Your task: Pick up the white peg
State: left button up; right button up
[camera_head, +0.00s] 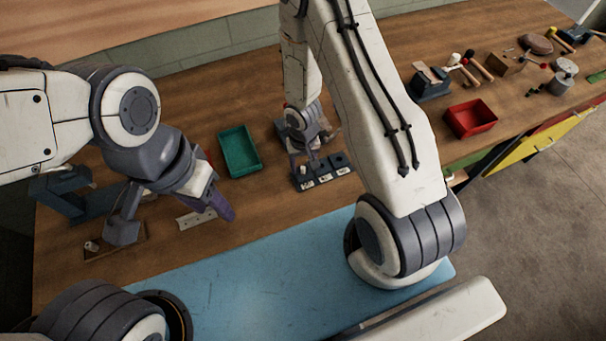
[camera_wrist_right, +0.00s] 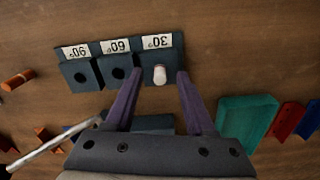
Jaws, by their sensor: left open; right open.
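The white peg (camera_wrist_right: 160,76) stands in the hole of the block marked 30° (camera_wrist_right: 153,88) in the right wrist view. Dark blocks marked 60° (camera_wrist_right: 117,74) and 90° (camera_wrist_right: 79,76) sit beside it with empty holes. My right gripper (camera_wrist_right: 158,84) is open, with one purple finger on each side of the peg; I cannot tell if either touches it. In the head view my right gripper (camera_head: 305,160) is over the row of blocks (camera_head: 325,174), at its left end. My left gripper (camera_head: 172,215) is open and empty at the left of the table.
A green tray (camera_head: 239,151) lies left of the blocks and a red tray (camera_head: 470,119) further right. A blue mat (camera_head: 255,285) covers the table front. Mallets and other tools stand at the back right. Orange pieces (camera_wrist_right: 17,80) lie near the blocks.

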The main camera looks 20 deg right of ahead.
jog(key=shift+r, duration=0.1)
grip_shut()
